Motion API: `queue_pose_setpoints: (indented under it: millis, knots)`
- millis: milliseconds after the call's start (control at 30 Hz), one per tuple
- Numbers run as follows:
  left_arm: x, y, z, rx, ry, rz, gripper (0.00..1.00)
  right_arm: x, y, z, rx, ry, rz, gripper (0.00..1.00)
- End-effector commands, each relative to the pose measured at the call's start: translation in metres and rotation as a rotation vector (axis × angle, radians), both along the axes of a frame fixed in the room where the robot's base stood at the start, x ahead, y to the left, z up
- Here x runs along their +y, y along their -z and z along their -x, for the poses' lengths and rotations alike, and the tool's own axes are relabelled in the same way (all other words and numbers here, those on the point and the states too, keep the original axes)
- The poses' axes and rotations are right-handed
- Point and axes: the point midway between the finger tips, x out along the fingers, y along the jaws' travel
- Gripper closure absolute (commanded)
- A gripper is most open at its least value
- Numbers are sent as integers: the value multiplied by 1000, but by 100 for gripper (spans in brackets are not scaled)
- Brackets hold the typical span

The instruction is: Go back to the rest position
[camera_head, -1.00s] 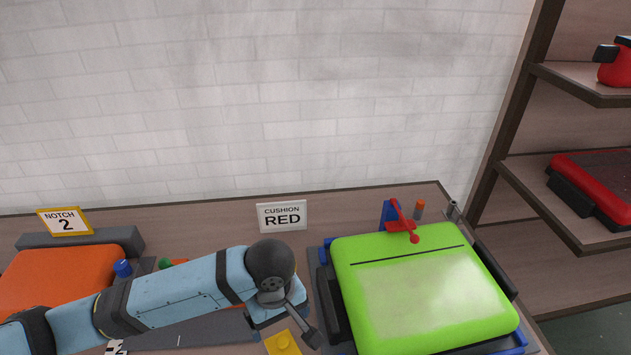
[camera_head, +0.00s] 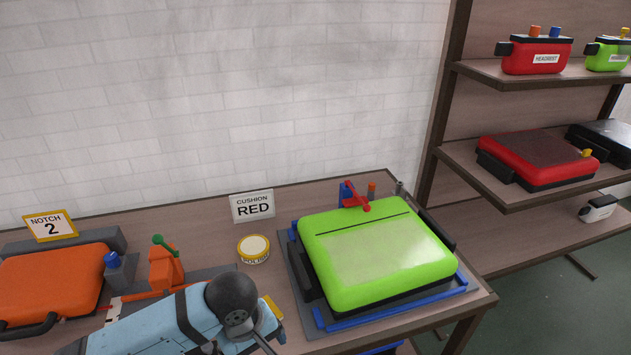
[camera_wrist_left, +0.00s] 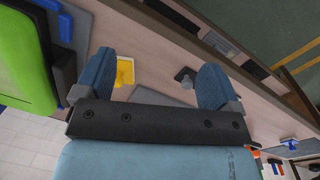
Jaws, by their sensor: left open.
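My left arm (camera_head: 160,325) enters the head view at the bottom left, above the front of the table. Its fingers are not clear there. In the left wrist view my left gripper (camera_wrist_left: 155,82) has two blue fingers spread wide with nothing between them. The tabletop and a yellow item (camera_wrist_left: 125,72) show beyond the fingers. My right gripper is in neither view.
A lime-green cushion (camera_head: 375,250) lies in a blue-edged fixture right of the arm. An orange case (camera_head: 50,285), an orange clamp (camera_head: 165,268) and a polish tin (camera_head: 254,249) are on the table. Shelves (camera_head: 500,190) stand at right.

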Motion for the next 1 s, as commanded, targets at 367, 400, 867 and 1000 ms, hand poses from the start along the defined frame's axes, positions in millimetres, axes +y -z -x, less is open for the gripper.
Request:
queue_pose_setpoints:
  millis: [367,400,867,1000]
  knots:
    - [-49,8,4,-256,245,343,11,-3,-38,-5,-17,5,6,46]
    - [-51,9,4,-310,270,372,11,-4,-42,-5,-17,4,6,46]
    - [37,48,52,-943,575,46,11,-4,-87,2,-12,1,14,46]
    - [71,58,81,-1000,678,-137,11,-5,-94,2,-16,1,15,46]
